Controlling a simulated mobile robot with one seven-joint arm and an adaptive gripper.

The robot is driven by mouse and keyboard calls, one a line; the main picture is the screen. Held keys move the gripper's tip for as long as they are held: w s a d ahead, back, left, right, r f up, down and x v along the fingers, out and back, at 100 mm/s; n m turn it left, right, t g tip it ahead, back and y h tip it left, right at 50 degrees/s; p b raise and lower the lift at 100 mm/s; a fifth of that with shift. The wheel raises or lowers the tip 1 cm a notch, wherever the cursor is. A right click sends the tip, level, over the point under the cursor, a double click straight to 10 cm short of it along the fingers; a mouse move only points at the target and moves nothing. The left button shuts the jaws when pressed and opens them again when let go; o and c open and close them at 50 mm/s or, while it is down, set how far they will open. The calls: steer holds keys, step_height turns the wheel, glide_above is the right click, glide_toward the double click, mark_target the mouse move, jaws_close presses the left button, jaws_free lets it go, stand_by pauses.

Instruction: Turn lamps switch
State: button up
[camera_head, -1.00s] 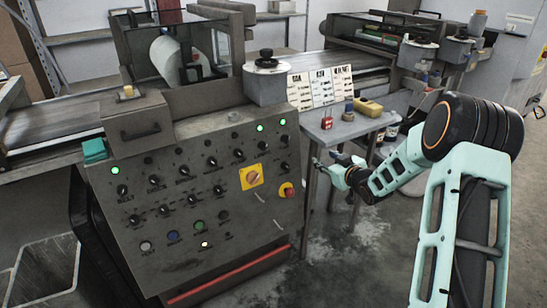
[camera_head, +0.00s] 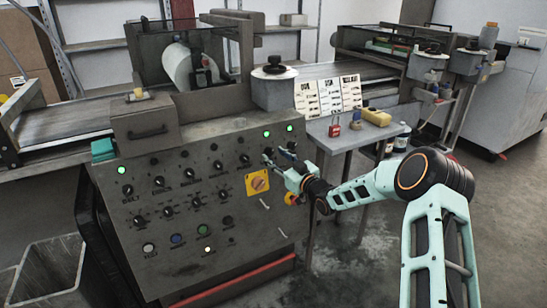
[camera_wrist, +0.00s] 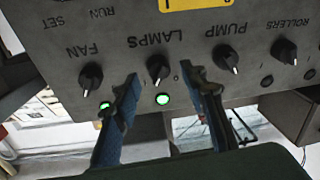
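The black LAMPS switch (camera_wrist: 158,68) is a round knob with a white pointer on the grey panel. In the wrist view its label is upside down, and a lit green light (camera_wrist: 162,99) lies below it. My gripper (camera_wrist: 164,92) is open, with one finger on each side of the LAMPS switch in that view. I see no clear contact with the knob. In the head view my gripper (camera_head: 276,156) is at the upper right of the control panel (camera_head: 140,220) and covers part of the knobs there.
The FAN knob (camera_wrist: 90,77) and PUMP knob (camera_wrist: 226,57) flank the LAMPS switch closely. A yellow plate with a rotary switch (camera_head: 258,183) sits below my gripper. A small table (camera_head: 345,138) with a red padlock (camera_head: 334,129) stands to the right.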

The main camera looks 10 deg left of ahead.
steer(key=shift+x, duration=0.8)
jaws_close()
